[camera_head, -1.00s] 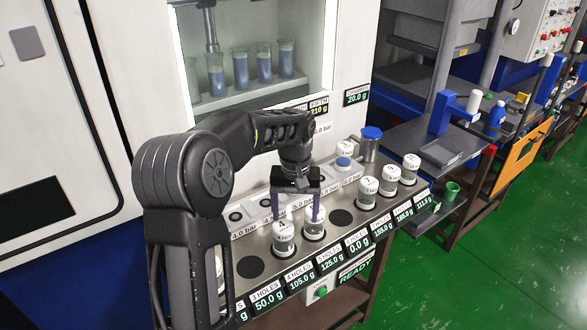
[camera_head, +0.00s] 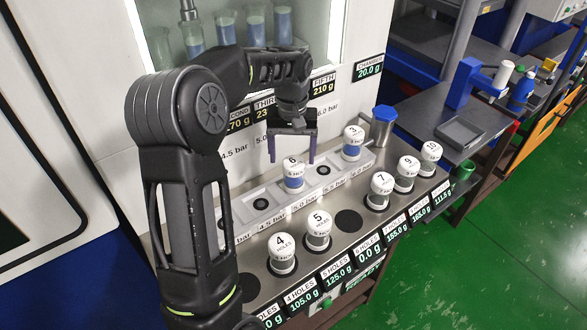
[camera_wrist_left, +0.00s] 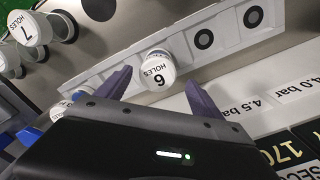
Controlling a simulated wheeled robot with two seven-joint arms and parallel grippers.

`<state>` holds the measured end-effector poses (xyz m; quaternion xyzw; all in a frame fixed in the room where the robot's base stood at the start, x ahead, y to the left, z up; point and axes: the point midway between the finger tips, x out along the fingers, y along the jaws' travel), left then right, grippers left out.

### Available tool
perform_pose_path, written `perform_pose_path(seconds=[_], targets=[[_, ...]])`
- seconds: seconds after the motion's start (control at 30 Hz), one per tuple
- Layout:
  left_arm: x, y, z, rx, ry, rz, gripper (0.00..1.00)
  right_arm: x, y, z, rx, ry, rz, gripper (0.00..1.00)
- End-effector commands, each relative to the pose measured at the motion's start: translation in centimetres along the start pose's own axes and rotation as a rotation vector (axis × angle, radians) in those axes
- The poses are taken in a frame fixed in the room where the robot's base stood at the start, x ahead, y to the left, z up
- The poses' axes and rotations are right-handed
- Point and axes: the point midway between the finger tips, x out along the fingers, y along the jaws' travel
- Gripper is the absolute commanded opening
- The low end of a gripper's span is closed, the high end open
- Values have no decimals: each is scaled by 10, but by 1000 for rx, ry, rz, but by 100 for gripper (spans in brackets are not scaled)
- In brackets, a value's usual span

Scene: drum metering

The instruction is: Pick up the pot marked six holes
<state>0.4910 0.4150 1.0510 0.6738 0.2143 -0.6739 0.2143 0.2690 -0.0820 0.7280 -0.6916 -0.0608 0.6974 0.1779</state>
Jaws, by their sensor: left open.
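The pot marked 6 holes (camera_head: 294,176) has a white lid and a blue lower part. It stands upright in a socket of the raised pale rack (camera_head: 259,204). In the left wrist view the same pot (camera_wrist_left: 157,70) shows its "6 HOLES" lid just beyond the fingers. My left gripper (camera_head: 292,158) is open with its fingers pointing down, above and around the pot's top in the head view. The wrist view shows the fingers apart with nothing held between them. My right gripper is not in view.
Pots 4 (camera_head: 281,253), 5 (camera_head: 317,230), 7 (camera_head: 380,190), 9 (camera_head: 406,173) and 10 (camera_head: 429,158) stand on the front metal shelf. Pot 3 (camera_head: 351,142) stands in the rack's right part. A blue-capped jar (camera_head: 383,126) is at the right end.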

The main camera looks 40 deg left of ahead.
Motion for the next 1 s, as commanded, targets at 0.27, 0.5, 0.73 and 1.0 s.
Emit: perform_pose_path(seconds=[0.27, 0.5, 0.73, 1.0], targets=[[10, 0, 0, 0, -3, -1, 77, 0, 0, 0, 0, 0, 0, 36], [26, 0, 0, 0, 0, 0, 77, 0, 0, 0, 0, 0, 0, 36], [27, 0, 0, 0, 0, 0, 77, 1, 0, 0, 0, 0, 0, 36], [64, 4, 3, 2, -2, -1, 77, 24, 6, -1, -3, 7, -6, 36]])
